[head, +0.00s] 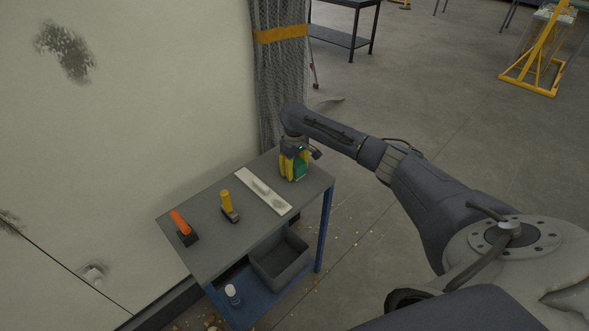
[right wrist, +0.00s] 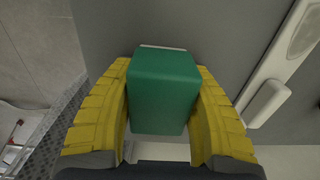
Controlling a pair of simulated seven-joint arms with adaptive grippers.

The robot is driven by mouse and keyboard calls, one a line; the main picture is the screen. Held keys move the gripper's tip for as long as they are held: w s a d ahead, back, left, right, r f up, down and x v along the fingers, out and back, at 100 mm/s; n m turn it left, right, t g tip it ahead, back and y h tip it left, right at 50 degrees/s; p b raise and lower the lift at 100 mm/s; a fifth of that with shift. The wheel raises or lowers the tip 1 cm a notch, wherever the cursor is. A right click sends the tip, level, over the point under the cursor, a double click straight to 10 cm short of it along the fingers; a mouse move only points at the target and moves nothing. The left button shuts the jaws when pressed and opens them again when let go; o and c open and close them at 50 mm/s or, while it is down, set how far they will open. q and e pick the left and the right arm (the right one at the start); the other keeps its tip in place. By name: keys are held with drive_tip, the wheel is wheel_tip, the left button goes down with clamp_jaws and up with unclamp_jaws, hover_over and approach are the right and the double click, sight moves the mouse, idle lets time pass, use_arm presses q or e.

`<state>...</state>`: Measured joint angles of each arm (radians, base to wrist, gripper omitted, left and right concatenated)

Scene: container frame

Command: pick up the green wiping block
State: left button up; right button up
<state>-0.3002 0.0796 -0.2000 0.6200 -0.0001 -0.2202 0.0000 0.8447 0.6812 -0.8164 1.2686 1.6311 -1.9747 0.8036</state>
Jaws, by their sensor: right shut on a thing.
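The green wiping block (right wrist: 163,88) sits between the two yellow fingers of my right gripper (right wrist: 163,110) in the right wrist view, with a finger pressed on each side. In the head view the right gripper (head: 291,166) is at the far right end of the small grey table, and part of the green block (head: 300,168) shows behind its fingers. The right gripper is shut on the block. The block is at or very near the table top; I cannot tell whether it touches. My left gripper is not in view.
On the table (head: 205,262) are a white strip (head: 263,190), a yellow-handled tool (head: 228,204) and an orange-handled tool (head: 182,226). A grey bin (head: 280,262) and a white bottle (head: 232,294) stand on the lower shelf. A pale scuffed wall (head: 130,120) borders the table's left side.

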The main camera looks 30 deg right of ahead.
sight(294, 161)
wheel_tip(294, 161, up, 20)
idle(0.6)
drive_tip(key=o, duration=0.5)
drive_tip(key=c, duration=0.5)
